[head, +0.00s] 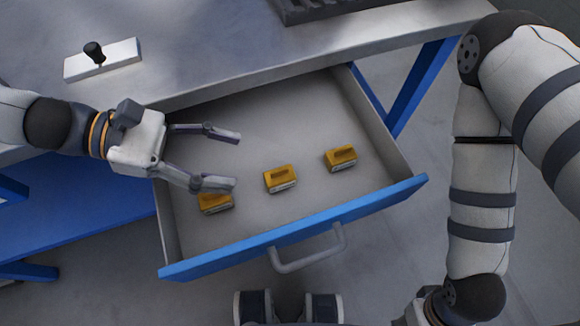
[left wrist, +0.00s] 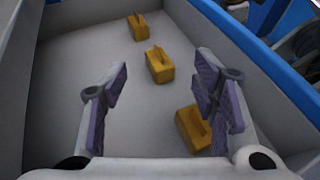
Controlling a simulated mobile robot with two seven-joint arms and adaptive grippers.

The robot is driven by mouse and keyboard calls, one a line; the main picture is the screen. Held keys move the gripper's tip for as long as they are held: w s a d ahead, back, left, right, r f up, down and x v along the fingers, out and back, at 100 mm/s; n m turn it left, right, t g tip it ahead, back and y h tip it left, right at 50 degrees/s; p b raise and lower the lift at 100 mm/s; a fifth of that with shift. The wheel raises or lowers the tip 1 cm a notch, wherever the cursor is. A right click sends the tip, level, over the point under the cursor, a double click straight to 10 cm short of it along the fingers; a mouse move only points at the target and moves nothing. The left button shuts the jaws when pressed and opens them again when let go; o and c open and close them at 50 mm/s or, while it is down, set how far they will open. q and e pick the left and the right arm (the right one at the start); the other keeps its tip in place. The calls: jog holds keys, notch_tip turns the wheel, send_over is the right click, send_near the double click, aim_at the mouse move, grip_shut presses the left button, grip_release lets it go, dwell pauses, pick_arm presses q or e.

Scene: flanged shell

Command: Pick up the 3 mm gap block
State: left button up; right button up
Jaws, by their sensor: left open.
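Three yellow blocks, each with a raised grip on top, lie apart in a row in the open drawer: a left block (head: 213,205), a middle block (head: 281,180) and a right block (head: 341,158). No gap size can be read, so I cannot tell which is the 3 mm one. My left gripper (head: 236,161) is open and empty over the drawer. Its lower finger partly covers the left block. In the left wrist view the nearest block (left wrist: 190,130) is partly behind the right finger; the other blocks (left wrist: 159,66) (left wrist: 138,27) lie farther ahead.
The drawer's blue front (head: 300,230) with its grey handle (head: 308,255) and its side walls bound the space. The grey tabletop (head: 210,50) carries a white plate with a black knob (head: 103,58) and a dark grooved tray (head: 330,8). The drawer's back area is clear.

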aim_at(267, 176)
pick_arm(q)
jog(key=x, duration=0.3)
jog(key=b+x, duration=0.1)
jog(key=x, duration=0.3)
jog(key=shift+s+f, duration=0.15)
jog(key=shift+f, duration=0.15)
jog(key=shift+r, duration=0.1)
grip_shut()
